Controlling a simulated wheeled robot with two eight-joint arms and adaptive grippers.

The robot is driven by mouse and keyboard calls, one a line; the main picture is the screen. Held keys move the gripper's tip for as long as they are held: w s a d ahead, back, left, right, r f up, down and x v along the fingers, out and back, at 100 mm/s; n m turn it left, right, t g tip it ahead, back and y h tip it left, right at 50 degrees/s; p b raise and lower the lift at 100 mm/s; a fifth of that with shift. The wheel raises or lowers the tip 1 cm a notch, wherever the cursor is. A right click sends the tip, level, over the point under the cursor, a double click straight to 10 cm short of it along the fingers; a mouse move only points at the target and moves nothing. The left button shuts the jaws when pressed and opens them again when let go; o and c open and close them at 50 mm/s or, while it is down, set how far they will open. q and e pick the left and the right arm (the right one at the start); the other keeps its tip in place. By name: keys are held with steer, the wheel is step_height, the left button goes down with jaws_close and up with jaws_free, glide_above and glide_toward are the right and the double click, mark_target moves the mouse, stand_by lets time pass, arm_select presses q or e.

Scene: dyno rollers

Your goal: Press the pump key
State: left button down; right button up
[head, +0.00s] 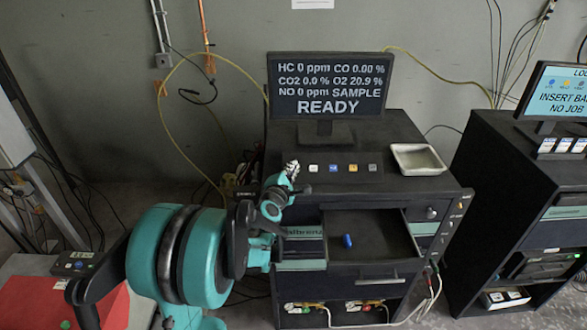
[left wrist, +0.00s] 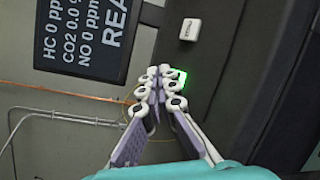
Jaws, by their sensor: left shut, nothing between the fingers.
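My left gripper (head: 291,170) is shut and empty at the left end of this row. In the left wrist view, its fingertips (left wrist: 160,82) are beside a key glowing green (left wrist: 181,77), partly hidden by them. Contact cannot be told. A white key (left wrist: 190,29) with an unreadable label stands apart from them. Which key is the pump key is not legible. My right gripper is not visible.
The screen (head: 328,85) reads READY and stands behind the keys. A pale tray (head: 419,159) sits right of them. Below, an open drawer (head: 378,231) holds a small blue object (head: 347,241). Another black cabinet (head: 515,165) with a monitor stands at right.

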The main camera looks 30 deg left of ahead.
arm_select(q)
steer(key=s+r+p, duration=0.1)
steer(key=s+d+r+p, duration=0.1)
steer(key=r, duration=0.1)
steer(key=s+d+r+p, duration=0.1)
steer(key=shift+s+r, duration=0.1)
steer(key=shift+r, duration=0.1)
stand_by(0.3)
